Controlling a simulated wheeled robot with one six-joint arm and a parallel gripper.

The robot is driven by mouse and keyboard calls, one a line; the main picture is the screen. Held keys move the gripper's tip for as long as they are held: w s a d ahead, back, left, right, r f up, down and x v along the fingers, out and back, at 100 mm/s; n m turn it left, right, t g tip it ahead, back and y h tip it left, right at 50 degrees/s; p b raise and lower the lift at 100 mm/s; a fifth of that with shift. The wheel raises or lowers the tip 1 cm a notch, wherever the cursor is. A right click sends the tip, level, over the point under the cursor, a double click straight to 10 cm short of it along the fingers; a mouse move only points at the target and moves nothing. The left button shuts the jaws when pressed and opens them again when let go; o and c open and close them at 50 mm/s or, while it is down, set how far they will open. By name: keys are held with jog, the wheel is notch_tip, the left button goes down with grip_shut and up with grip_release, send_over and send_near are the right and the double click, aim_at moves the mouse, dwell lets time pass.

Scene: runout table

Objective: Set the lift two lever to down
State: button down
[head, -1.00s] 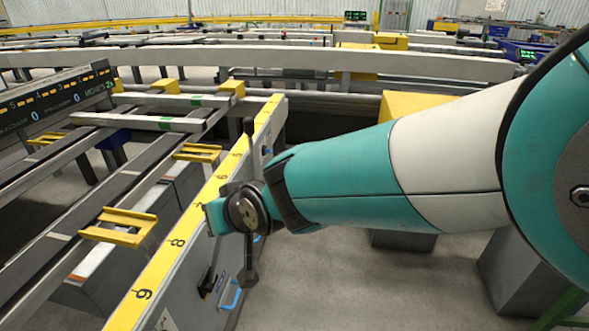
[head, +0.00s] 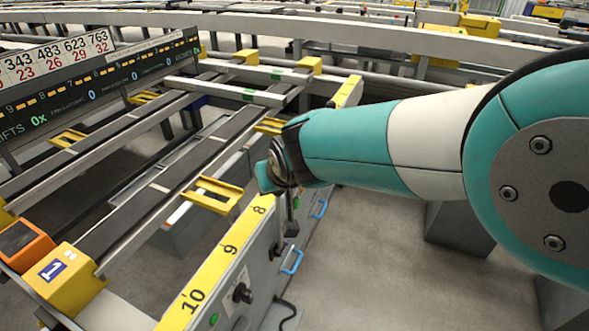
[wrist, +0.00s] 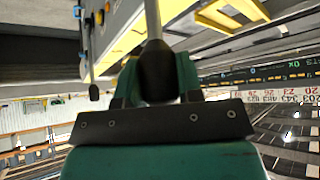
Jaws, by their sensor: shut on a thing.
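In the wrist view, the two teal fingers of my gripper (wrist: 158,85) are closed on the dark knob of a lever (wrist: 158,68). Its pale metal shaft runs up toward the machine's side panel. In the head view, my gripper (head: 272,178) is at the yellow-topped side rail, near the 8 mark, and hides the held knob. A dark-ended lever (head: 291,229) hangs down just below my gripper there; I cannot tell whether it is the held one. Another dark-knobbed lever (wrist: 94,91) shows left of my gripper in the wrist view. No lift label is readable.
The yellow numbered rail (head: 230,250) runs along the table's side. Blue handles (head: 292,262), a black knob (head: 241,293) and a green button (head: 214,319) are on the panel. A yellow block marked 1 (head: 65,280) stands at the near end. Open floor lies to the right.

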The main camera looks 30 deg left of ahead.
jog(key=c, duration=0.8)
grip_release()
jog(key=shift+w, duration=0.1)
jog(key=b+v, duration=0.1)
jog(key=v, duration=1.6)
jog(key=shift+d+r, duration=0.15)
jog(key=shift+r, duration=0.05)
